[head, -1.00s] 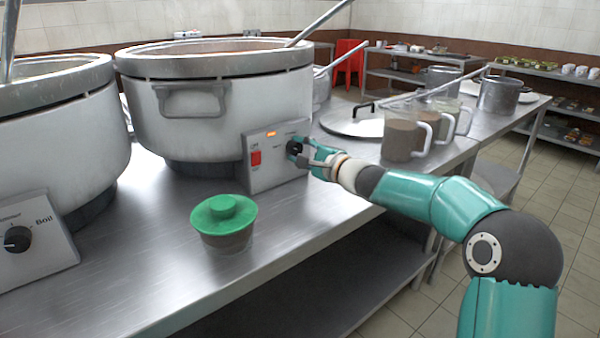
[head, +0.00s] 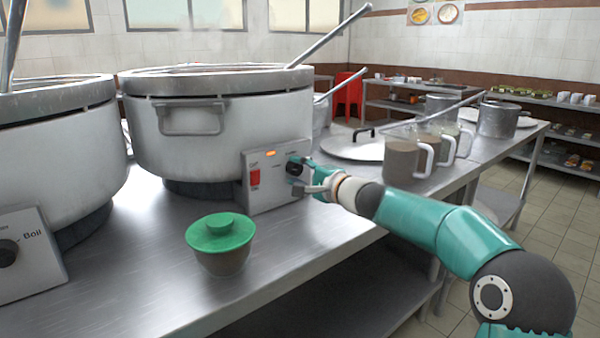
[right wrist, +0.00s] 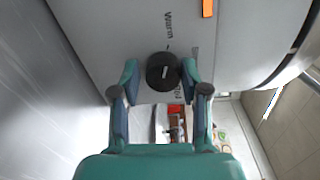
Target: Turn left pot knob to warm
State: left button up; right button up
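The left pot (head: 60,150) is a big pale stockpot, cut off by the left edge of the head view. Its black knob (head: 6,252) sits on a control box with a "Boil" label and is partly cut off. A second pot (head: 220,130) stands to its right. My right gripper (head: 300,174) is at that second pot's black knob (head: 293,167). In the right wrist view its fingers (right wrist: 159,68) stand apart on both sides of a dark knob (right wrist: 163,72), near a "Warm" label; contact is unclear. My left gripper is out of view.
A small container with a green lid (head: 220,235) stands on the steel counter (head: 140,285), in front of the pots. A red switch (head: 254,178) is beside the second pot's knob.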

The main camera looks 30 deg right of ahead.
jog(key=shift+o, duration=1.3)
jog(key=shift+a+f, duration=0.1)
jog(key=shift+s+d+r, duration=0.2)
jog(key=s, duration=1.1)
jog(key=shift+s+d, duration=0.25)
jog(key=shift+d, duration=0.2)
jog(key=shift+r, duration=0.1)
